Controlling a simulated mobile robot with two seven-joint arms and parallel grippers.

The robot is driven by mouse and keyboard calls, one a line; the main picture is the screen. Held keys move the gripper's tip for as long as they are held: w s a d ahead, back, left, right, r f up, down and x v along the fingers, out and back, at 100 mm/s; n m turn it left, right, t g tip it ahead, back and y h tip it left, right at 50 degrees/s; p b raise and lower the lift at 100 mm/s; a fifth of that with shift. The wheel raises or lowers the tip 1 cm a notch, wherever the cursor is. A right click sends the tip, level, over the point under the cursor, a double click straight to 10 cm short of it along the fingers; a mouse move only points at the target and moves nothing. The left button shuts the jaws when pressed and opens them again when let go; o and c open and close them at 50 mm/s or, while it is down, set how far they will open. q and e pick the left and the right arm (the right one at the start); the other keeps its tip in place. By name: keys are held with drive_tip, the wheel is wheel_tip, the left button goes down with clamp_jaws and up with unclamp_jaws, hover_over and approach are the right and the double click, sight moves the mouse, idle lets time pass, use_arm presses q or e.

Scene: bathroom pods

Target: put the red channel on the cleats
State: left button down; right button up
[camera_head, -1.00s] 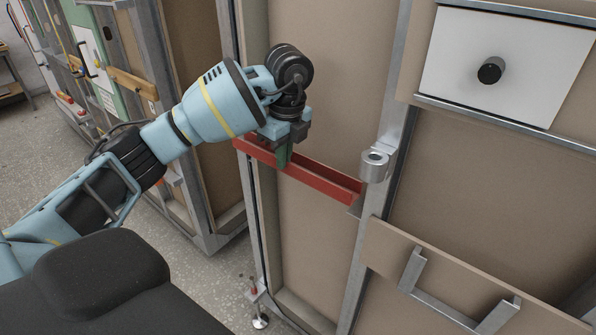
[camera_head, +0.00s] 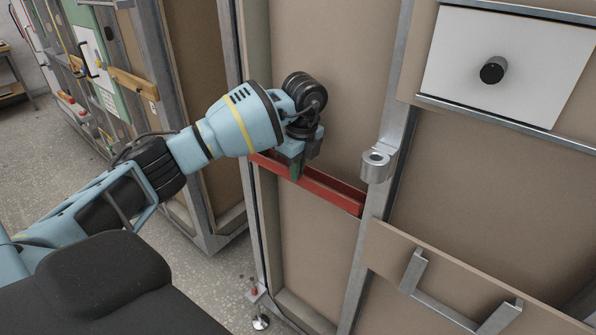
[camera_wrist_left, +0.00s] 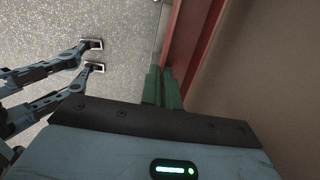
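The red channel (camera_head: 332,190) is a long open trough lying across the tall beige panel between two metal posts in the head view. My left gripper (camera_head: 297,170) is shut on the channel's near wall, left of its middle. In the left wrist view, the green fingers (camera_wrist_left: 163,88) are close together at the edge of the red channel (camera_wrist_left: 188,45). The channel's right end is close to the right post (camera_head: 372,225). The cleats under the channel are hidden, so I cannot tell whether it touches them. My right gripper is out of view.
A metal ring bracket (camera_head: 376,166) sticks out from the right post just above the channel's right end. A white panel with a black knob (camera_head: 493,70) and a U-shaped metal handle (camera_head: 455,300) are farther right.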

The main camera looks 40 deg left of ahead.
sight(302, 185)
use_arm(q)
drive_tip(key=shift+w+f, duration=0.25)
drive_tip(key=shift+f, duration=0.15)
drive_tip(key=shift+f, duration=0.1)
drive_tip(key=c, duration=1.6)
unclamp_jaws()
drive_tip(key=shift+f, duration=0.1)
drive_tip(key=shift+c, duration=0.2)
wheel_tip(302, 185, up, 12)
drive_tip(key=d, duration=0.1)
drive_tip(key=shift+d+p, duration=0.15)
drive_tip(key=shift+p, duration=0.3)
drive_tip(key=shift+s, duration=0.1)
